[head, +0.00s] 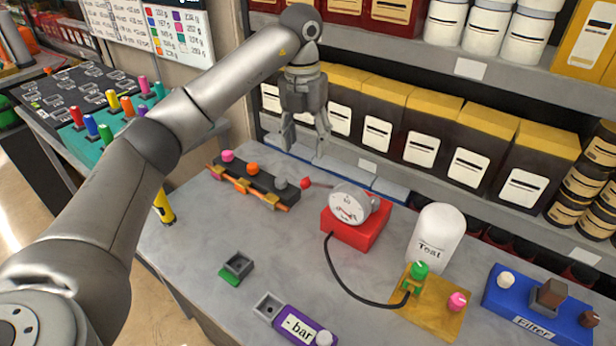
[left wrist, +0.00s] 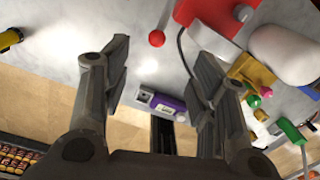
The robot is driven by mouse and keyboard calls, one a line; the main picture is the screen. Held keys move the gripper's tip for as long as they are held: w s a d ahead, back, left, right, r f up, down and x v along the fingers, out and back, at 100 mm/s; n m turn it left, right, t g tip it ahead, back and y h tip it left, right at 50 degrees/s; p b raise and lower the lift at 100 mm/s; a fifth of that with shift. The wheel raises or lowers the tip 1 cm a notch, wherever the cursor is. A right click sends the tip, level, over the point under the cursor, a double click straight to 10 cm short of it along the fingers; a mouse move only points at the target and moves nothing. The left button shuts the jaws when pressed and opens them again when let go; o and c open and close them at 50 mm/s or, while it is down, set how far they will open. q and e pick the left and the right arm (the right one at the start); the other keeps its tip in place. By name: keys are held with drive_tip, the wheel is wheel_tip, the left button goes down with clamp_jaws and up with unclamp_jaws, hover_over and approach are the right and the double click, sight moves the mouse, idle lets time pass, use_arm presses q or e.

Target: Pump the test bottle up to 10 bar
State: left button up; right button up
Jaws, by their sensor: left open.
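A white bottle labelled "Toal" (head: 436,240) stands upright at the right of the table, by a yellow base (head: 436,312) with a green knob (head: 420,270) and a pink knob (head: 457,301). A red pump block (head: 356,228) carries a round white gauge (head: 350,205) and a lever with a red ball (head: 306,183). A black hose runs from the red block to the yellow base. My left gripper (head: 306,148) is open and empty, above the table's back edge, up and left of the gauge. In the left wrist view the red ball (left wrist: 157,38) shows beyond the fingers. My right gripper is not in view.
A purple "- bar" block (head: 300,328) and a small grey socket on green (head: 237,267) sit at the front. A blue "Filter" tray (head: 535,312) is at the right. A dark rack with coloured knobs (head: 254,180) lies back left. Loaded shelves (head: 470,70) stand behind.

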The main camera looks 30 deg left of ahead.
sight(305, 177)
use_arm(q)
drive_tip(key=shift+s+a+f, duration=0.1)
drive_tip(key=shift+a, duration=0.1)
drive_tip(key=shift+f, duration=0.35)
drive_tip(key=f+p, duration=0.1)
drive_tip(key=f, duration=0.4)
drive_tip(key=f+p, duration=0.1)
drive_tip(key=f, duration=0.3)
drive_tip(key=shift+d+f+p, duration=0.2)
drive_tip(key=shift+f+p, duration=0.15)
clamp_jaws()
